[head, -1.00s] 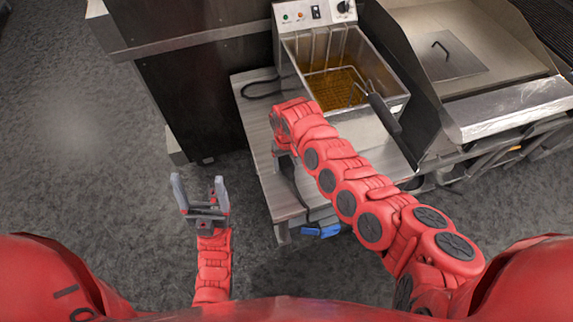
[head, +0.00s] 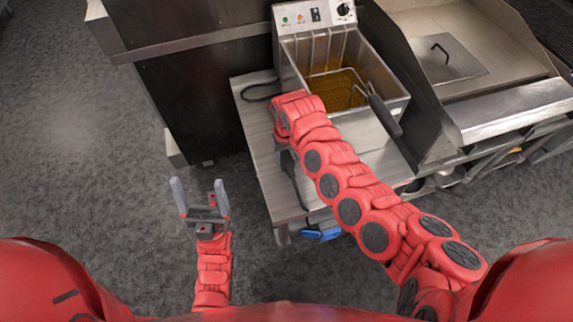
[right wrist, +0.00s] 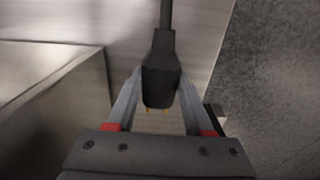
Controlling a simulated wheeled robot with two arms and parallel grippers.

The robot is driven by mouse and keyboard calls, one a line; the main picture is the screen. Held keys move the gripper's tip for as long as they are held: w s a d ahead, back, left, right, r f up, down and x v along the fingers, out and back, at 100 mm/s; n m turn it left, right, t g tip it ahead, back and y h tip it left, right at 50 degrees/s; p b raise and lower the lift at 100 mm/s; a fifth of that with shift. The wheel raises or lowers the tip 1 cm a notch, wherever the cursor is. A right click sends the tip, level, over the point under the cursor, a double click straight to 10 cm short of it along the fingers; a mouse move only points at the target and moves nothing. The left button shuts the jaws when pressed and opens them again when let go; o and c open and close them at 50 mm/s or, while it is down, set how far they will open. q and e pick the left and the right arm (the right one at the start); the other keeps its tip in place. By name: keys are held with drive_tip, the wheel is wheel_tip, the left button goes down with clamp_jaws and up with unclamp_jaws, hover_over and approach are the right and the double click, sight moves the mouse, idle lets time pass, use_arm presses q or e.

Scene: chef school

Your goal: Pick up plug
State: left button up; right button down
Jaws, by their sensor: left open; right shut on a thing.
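The black plug (right wrist: 161,72) hangs in the right wrist view with its cord running up out of the picture. Small brass-coloured prongs show at its lower end. My right gripper (right wrist: 160,88) is shut on the plug, with one finger on each side of it. In the head view my right wrist covers most of that gripper and the plug, over the left part of the steel table (head: 258,128). My left gripper (head: 201,186) is open and empty, above the floor left of the table.
A deep fryer (head: 343,75) with a wire basket and dark handle stands on the table. A black cord loop (head: 259,89) lies left of it. A blue object (head: 322,234) is at the table's front edge. A griddle (head: 470,45) stands right. Floor at left is clear.

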sight(288, 171)
drive_tip(key=s, duration=0.1)
drive_tip(key=s+p, duration=0.1)
drive_tip(key=s, duration=0.1)
drive_tip(key=shift+s+d+r, duration=0.1)
drive_tip(key=shift+d+r, duration=0.05)
drive_tip(key=shift+r, duration=0.15)
drive_tip(key=shift+s+d+r+p, duration=0.1)
drive_tip(key=shift+s+p, duration=0.2)
drive_tip(key=shift+p, duration=0.35)
drive_tip(key=shift+s+d+p, duration=0.2)
drive_tip(key=shift+s+p, duration=0.1)
drive_tip(key=shift+s, duration=0.2)
drive_tip(key=shift+s+d+p, duration=0.2)
drive_tip(key=shift+s+p, duration=0.1)
drive_tip(key=shift+s, duration=0.2)
drive_tip(key=s+d, duration=0.3)
drive_tip(key=s, duration=0.6)
drive_tip(key=shift+s+d+r, duration=0.2)
drive_tip(key=shift+s+d, duration=0.05)
drive_tip(key=shift+s, duration=0.1)
